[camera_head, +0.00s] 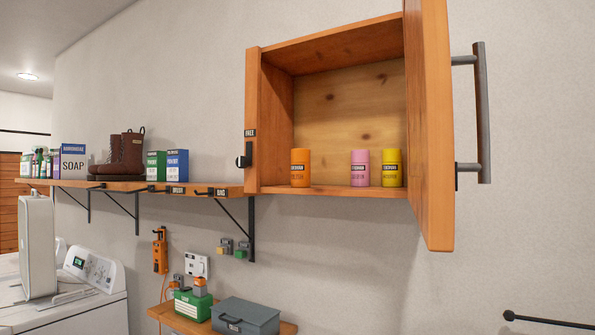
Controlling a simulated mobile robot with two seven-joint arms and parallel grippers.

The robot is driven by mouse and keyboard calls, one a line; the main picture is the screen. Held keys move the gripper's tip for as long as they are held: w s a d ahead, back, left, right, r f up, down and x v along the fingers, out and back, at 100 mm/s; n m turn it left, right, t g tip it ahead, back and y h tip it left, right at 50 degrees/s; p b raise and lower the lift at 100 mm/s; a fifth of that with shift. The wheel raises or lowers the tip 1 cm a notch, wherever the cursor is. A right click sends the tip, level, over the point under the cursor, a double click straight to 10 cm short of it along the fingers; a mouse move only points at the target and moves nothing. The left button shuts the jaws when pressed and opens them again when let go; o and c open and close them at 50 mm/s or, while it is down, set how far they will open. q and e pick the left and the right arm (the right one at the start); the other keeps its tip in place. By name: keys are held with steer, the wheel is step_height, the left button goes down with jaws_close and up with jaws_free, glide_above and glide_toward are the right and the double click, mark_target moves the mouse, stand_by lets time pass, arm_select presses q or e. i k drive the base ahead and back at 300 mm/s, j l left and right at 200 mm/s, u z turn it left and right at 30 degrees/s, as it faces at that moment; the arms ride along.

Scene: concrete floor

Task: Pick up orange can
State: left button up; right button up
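The orange can (300,168) stands upright inside the open wooden wall cabinet (350,190), at the left of its bottom shelf. A pink can (360,168) and a yellow can (391,168) stand upright to its right, close to each other. A clear gap lies between the orange can and the pink one. The cabinet door (428,125) stands open on the right, with a long grey handle (482,112) on its outer face. Neither of my grippers shows in the head view.
A shelf (125,186) left of the cabinet holds a soap box (73,162), boots (122,153) and more boxes. Below, a small wooden shelf holds a grey toolbox (245,316) and a green box (193,305). A white appliance (95,268) stands lower left.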

mark_target(300, 157)
steer(key=j+z, duration=0.1)
steer(key=z, duration=0.3)
steer(key=i+j+z, duration=0.1)
steer(key=z, duration=0.35)
steer(key=i+j+z, duration=0.1)
steer(key=j+z, duration=0.15)
steer(key=j, duration=0.2)
steer(key=j+z, duration=0.45)
steer(key=j, duration=0.8)
steer(key=j+z, duration=0.2)
steer(key=j, duration=0.75)
steer(key=k, duration=0.05)
